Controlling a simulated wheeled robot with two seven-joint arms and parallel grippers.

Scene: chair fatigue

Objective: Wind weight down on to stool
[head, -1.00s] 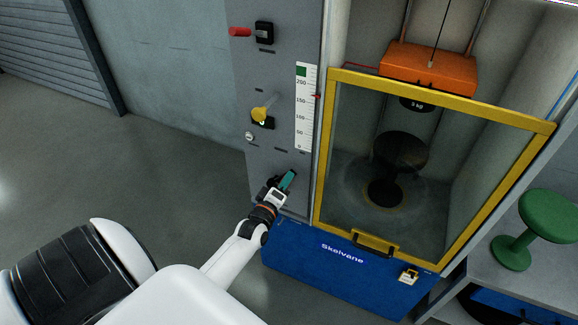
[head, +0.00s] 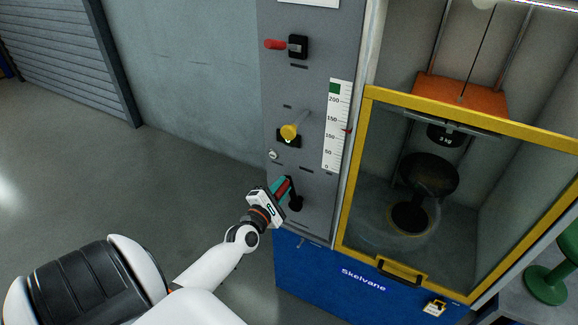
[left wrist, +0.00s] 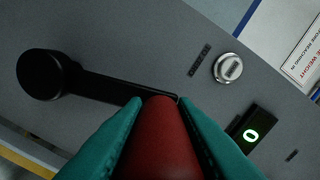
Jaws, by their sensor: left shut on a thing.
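An orange weight block (head: 462,94) hangs on a cable in the test cabinet, with a black disc marked in kg (head: 445,137) under it. A black stool (head: 428,176) stands below, behind the clear yellow-framed door; a small gap shows between disc and seat. My left gripper (head: 283,188) is at the winding crank (head: 295,204) low on the grey panel. In the left wrist view its teal fingers are shut on the red crank handle (left wrist: 160,135), and the black crank arm (left wrist: 115,90) runs left to a round hub. My right gripper is out of view.
A green stool (head: 552,272) stands at the right. The floor at left is clear.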

